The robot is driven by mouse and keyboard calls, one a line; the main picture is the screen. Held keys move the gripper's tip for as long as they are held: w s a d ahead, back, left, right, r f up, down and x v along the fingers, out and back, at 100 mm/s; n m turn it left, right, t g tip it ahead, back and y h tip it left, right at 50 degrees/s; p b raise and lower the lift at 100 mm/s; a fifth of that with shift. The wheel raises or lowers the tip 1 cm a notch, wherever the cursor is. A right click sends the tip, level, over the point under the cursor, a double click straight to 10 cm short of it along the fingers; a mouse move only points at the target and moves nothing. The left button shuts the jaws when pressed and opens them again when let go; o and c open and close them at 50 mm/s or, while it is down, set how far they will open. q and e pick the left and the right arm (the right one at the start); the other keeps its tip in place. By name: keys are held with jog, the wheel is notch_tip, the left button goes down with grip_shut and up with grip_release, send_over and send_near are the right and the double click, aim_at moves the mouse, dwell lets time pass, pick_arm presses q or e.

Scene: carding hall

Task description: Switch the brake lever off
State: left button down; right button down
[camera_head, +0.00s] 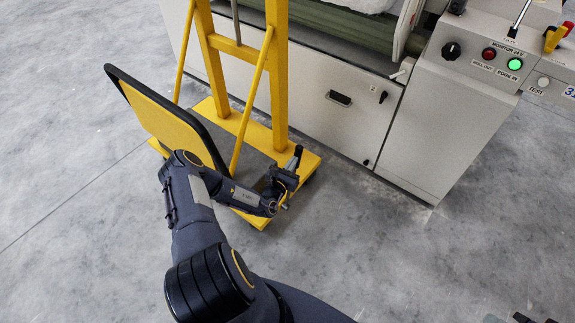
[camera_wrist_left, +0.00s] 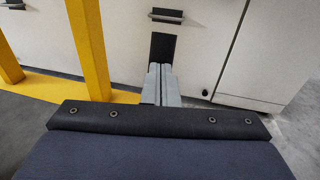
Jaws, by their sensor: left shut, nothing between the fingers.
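No lever in view carries a readable brake label. On the machine's control top at the upper right, a thin metal lever (camera_head: 520,15) rises out of the frame. A yellow handle (camera_head: 555,39) with a red part beside it stands further right. My left gripper (camera_head: 297,155) is low in front of the machine, beside the yellow stand and well to the left of these levers. Its fingers (camera_wrist_left: 161,84) are shut and empty in the left wrist view, in front of the white panel. My right gripper is not recognisable in view.
A yellow stand (camera_head: 278,80) and a black-edged yellow panel (camera_head: 165,122) are close to my left arm. The white cabinet (camera_head: 425,125) carries a black knob (camera_head: 451,51), a red lamp (camera_head: 489,54) and a lit green lamp (camera_head: 515,64).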

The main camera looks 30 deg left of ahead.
aim_at(300, 157)
pick_arm(q)
jog(key=shift+w+d+f+b, duration=0.1)
jog(key=shift+w+f+b, duration=0.1)
jog(key=shift+w, duration=0.6)
jog(key=shift+w+f+b, duration=0.1)
jog(key=shift+w+b, duration=0.05)
jog(key=shift+w, duration=0.6)
jog(key=shift+w+d+f+b, duration=0.1)
jog(key=shift+w+f+b, duration=0.1)
jog(key=shift+w, duration=0.6)
pick_arm(e)
jog(key=shift+w+f, duration=0.1)
jog(key=shift+f, duration=0.55)
pick_arm(q)
jog(key=shift+a, duration=0.1)
